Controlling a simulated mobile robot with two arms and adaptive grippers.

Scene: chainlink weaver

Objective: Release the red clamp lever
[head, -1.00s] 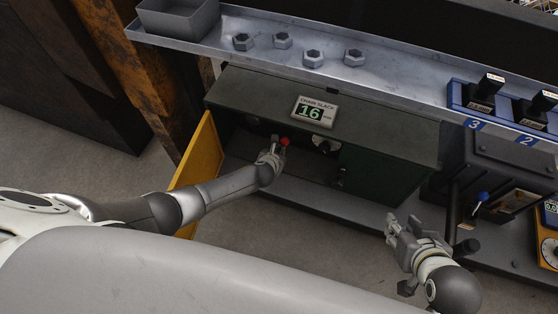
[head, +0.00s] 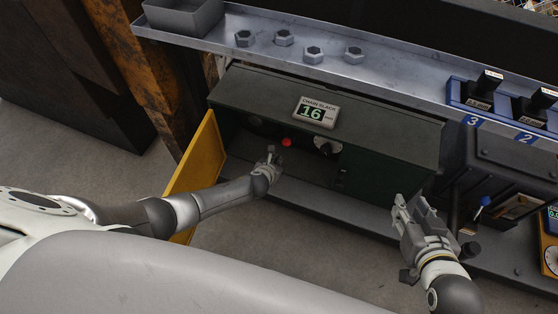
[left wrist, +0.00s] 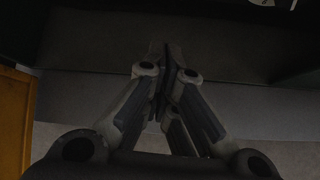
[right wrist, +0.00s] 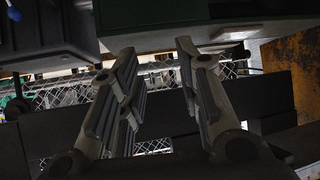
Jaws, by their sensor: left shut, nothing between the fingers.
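The red knob of the clamp lever (head: 286,142) shows inside the open dark green cabinet (head: 385,176), left of a round dial (head: 327,147). My left gripper (head: 271,153) is at the cabinet opening, below and left of the red knob and apart from it. Its fingers are shut and empty, as the left wrist view shows (left wrist: 165,55). The red knob is not visible in that wrist view. My right gripper (head: 413,203) is open and empty in front of the cabinet's right end. Its spread fingers show in the right wrist view (right wrist: 155,50).
A yellow door (head: 193,166) stands open on the cabinet's left. A display (head: 316,112) on top reads 16. A metal shelf (head: 385,72) with several hex nuts runs behind. A blue-tipped lever (head: 485,201) stands at the right.

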